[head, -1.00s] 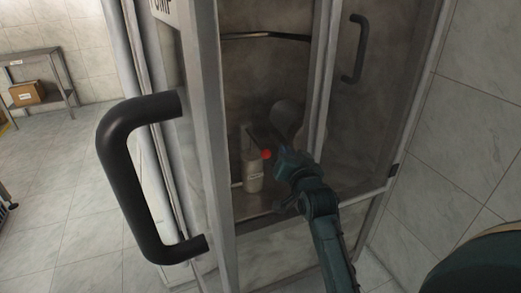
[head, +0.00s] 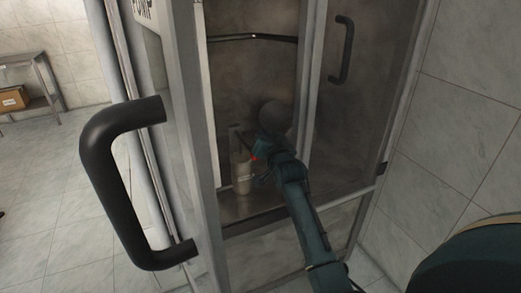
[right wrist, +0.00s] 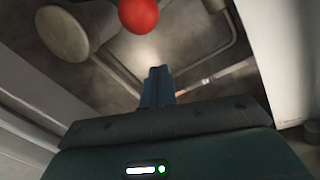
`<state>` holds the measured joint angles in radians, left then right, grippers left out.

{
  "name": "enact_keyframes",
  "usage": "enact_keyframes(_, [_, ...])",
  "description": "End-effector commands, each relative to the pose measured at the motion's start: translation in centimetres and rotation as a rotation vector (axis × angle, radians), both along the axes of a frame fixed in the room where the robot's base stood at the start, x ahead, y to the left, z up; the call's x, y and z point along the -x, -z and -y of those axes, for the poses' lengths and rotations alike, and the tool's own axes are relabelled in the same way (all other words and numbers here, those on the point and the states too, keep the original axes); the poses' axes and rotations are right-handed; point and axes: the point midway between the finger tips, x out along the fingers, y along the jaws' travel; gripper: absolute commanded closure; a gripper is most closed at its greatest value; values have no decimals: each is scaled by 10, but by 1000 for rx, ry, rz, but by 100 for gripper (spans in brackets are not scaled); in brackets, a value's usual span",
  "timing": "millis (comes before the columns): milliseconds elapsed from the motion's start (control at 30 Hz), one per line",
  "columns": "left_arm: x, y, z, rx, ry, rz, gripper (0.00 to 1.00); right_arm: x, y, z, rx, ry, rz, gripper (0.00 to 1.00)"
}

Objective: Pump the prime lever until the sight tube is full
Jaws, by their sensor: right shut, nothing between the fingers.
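The red ball knob (head: 253,157), which looks like the end of the prime lever, is inside the open cabinet beside a pale upright cylinder (head: 241,175). In the right wrist view the red knob (right wrist: 138,14) is at the top edge, beyond and slightly left of my fingertips. My right gripper (head: 258,150) is inside the cabinet, close to the knob and partly overlapping it. In the right wrist view its fingers (right wrist: 158,72) are together and empty; I cannot tell whether they touch the knob. The sight tube and its level cannot be made out. My left gripper is not in view.
A door with a large black handle (head: 105,185) stands at the left of the cabinet opening. A glazed panel with a smaller handle (head: 341,50) is at the right. A round grey part (head: 277,116) is behind my gripper. A shelf with a box (head: 13,98) stands far left.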

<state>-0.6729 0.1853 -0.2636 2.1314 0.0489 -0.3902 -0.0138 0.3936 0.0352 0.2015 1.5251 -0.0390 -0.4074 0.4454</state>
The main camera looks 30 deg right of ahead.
Motion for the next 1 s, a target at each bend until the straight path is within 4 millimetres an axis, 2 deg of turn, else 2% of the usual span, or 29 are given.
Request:
enact_keyframes(33, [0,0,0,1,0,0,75,-3,5,-2,-2,-1,-2,100])
enact_keyframes(100, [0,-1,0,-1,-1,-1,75,2,16,-9,-2,-2,-3,100])
enact_keyframes(300, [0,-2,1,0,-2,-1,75,8,30,-17,0,0,-1,100])
enact_keyframes(733, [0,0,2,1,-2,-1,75,9,35,-19,0,0,2,100])
enact_keyframes(1000, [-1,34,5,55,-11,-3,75,12,65,-19,5,0,97,100])
